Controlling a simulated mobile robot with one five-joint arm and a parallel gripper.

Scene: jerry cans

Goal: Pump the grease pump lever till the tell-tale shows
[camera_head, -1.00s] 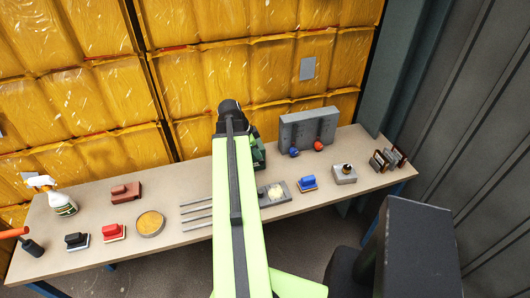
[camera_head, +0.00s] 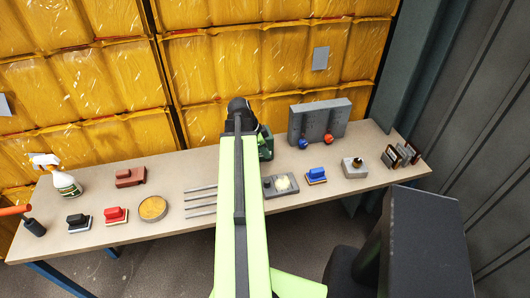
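My lime-green arm reaches forward over the bench (camera_head: 160,210). Its dark far end (camera_head: 240,108) is near the back of the bench, and the fingers cannot be made out. A dark green device (camera_head: 266,142) stands just right of the arm's end, partly hidden behind it. It may be the grease pump, but I cannot tell for sure. No lever or tell-tale on it can be made out. I cannot tell whether my gripper touches it.
Right of the arm are a grey block (camera_head: 320,119) with blue and red knobs, a grey plate (camera_head: 271,188), a blue-handled stamp (camera_head: 316,175) and a small box (camera_head: 354,168). Left are rods (camera_head: 201,200), a round tin (camera_head: 152,208) and a spray bottle (camera_head: 65,184). Yellow wrapped stacks stand behind.

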